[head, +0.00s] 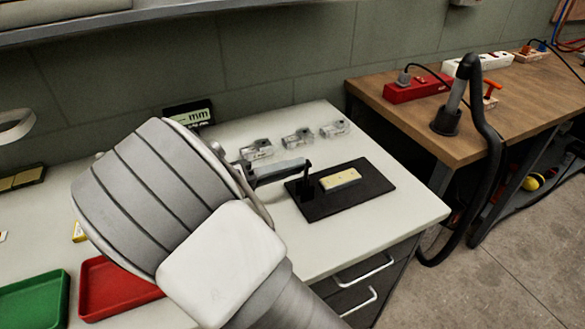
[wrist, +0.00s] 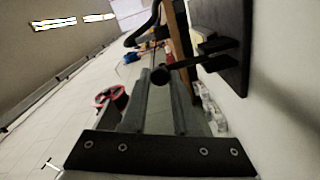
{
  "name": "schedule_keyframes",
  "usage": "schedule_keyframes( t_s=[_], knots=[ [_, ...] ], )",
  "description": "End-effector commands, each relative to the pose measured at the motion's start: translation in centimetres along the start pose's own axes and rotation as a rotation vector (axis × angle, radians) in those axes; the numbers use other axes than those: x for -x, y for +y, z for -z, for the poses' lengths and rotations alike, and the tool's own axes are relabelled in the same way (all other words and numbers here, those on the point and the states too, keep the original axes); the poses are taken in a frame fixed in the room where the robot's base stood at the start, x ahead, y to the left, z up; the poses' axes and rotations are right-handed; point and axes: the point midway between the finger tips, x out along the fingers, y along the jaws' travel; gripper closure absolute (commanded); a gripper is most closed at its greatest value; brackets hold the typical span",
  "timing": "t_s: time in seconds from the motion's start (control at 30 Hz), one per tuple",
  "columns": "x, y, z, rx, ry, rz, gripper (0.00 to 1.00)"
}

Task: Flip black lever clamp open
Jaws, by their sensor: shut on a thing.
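The black lever clamp (head: 306,186) stands at the left side of a black base plate (head: 345,204) on the white bench. In the wrist view the lever's round black end (wrist: 159,76) lies between my fingertips, and its arm runs right to the clamp body (wrist: 216,47) on the plate. My gripper (head: 304,165) reaches in from the left in the head view and is shut on the lever end. A beige block (head: 340,179) lies flat on the plate, right of the clamp. My arm hides part of the bench.
Several clear-and-grey small parts (head: 298,138) stand in a row behind the plate. A gauge display marked mm (head: 188,113) stands at the back. A red tray (head: 112,289) and a green tray (head: 36,302) are at the left front. A wooden bench (head: 480,112) stands to the right.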

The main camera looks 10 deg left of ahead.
Motion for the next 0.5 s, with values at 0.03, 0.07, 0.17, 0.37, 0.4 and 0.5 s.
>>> schedule_keyframes(
  t_s=[0.03, 0.07, 0.17, 0.37, 0.4, 0.5],
  knots=[
    [-0.02, -0.04, -0.10, 0.001, 0.000, -0.007, 1.00],
    [-0.01, -0.04, -0.10, 0.001, 0.001, -0.009, 1.00],
    [0.01, -0.03, -0.10, 0.002, 0.002, -0.012, 1.00],
    [0.02, -0.04, -0.12, 0.002, 0.002, -0.011, 1.00],
    [0.02, -0.05, -0.13, 0.003, 0.002, -0.011, 1.00],
    [0.03, -0.06, -0.13, 0.003, 0.002, -0.010, 0.60]
  ],
)
